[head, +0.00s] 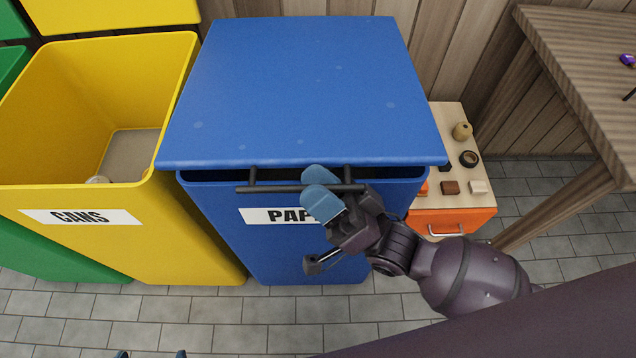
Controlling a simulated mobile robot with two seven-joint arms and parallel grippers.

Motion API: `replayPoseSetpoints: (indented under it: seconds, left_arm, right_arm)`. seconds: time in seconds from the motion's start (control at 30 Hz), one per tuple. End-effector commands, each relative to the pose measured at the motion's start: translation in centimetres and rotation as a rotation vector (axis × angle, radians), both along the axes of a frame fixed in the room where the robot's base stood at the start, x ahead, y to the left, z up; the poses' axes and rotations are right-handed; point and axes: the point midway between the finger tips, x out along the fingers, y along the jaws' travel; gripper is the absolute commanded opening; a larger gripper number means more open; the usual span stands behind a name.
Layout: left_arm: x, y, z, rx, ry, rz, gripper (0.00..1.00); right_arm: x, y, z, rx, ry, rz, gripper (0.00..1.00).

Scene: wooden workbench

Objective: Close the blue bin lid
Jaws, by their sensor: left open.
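The blue bin (220,225) stands in the middle with a partly covered paper label (268,216) on its front. Its blue lid (300,90) lies over the top, with a dark gap under its front edge. A dark bar handle (270,189) sticks out from the lid's front. My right gripper (322,189) is at this handle, its blue fingertips on either side of the bar and close together on it. My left gripper (151,355) shows only as two separated tips at the bottom edge; it is open and apart from the bin.
An open yellow bin (190,235) labelled cans stands close on the left, with a green bin (50,262) beyond. An orange cabinet (455,221) with small items on top stands right of the blue bin. A wooden workbench (575,60) is at the right. Tiled floor lies in front.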

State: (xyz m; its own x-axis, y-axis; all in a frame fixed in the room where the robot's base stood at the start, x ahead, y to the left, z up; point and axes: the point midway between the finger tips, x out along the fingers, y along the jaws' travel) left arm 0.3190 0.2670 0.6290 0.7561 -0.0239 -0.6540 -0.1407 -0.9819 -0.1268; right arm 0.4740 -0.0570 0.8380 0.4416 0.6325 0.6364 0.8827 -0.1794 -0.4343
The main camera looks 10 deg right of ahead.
Motion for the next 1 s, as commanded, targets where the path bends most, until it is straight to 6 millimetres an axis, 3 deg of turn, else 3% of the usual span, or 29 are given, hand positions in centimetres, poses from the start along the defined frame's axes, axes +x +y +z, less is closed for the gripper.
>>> replayPoseSetpoints:
  seconds: [0.33,0.8,1.0]
  left_arm:
    - [-0.3,0.0,-0.1,0.001,0.006,0.001,0.95]
    - [0.4,-0.1,-0.1,0.002,-0.006,-0.006,0.95]
    - [0.4,-0.1,-0.1,0.003,-0.008,-0.007,0.95]
  right_arm:
    - [-0.4,-0.5,-0.6,-0.001,0.0,0.0,0.38]
    - [-4.0,-5.5,-5.7,-0.003,0.003,0.0,0.38]
    - [-4.8,-6.6,-6.8,0.0,0.001,0.002,0.38]
